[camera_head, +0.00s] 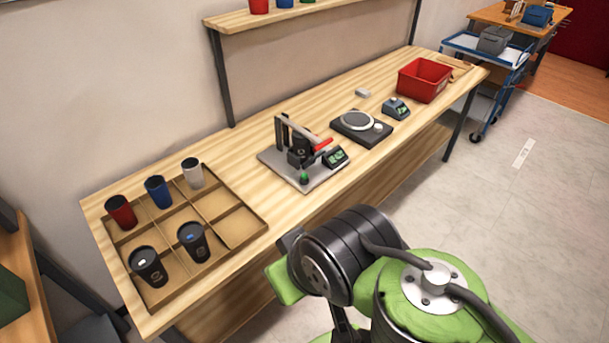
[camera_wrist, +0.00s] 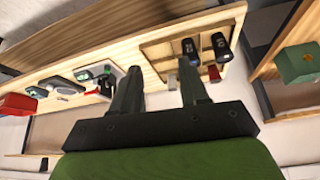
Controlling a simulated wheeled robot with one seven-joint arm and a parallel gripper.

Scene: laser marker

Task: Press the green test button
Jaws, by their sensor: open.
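The laser marker (camera_head: 298,150) stands on the wooden bench, on a grey base plate, with a red lever and a small box with a green display (camera_head: 335,157). A small round green button (camera_head: 304,178) sits at the front of the base plate. My gripper (camera_wrist: 160,66) is open and empty, apart from the marker. In the head view only my arm shows at the bottom; the gripper is hidden.
A divided wooden tray (camera_head: 240,226) with several cups lies left of the marker. A scale (camera_head: 352,127), a small blue-grey device (camera_head: 396,108) and a red bin (camera_head: 425,79) stand to its right. A shelf (camera_head: 270,17) hangs above. The bench between tray and marker is clear.

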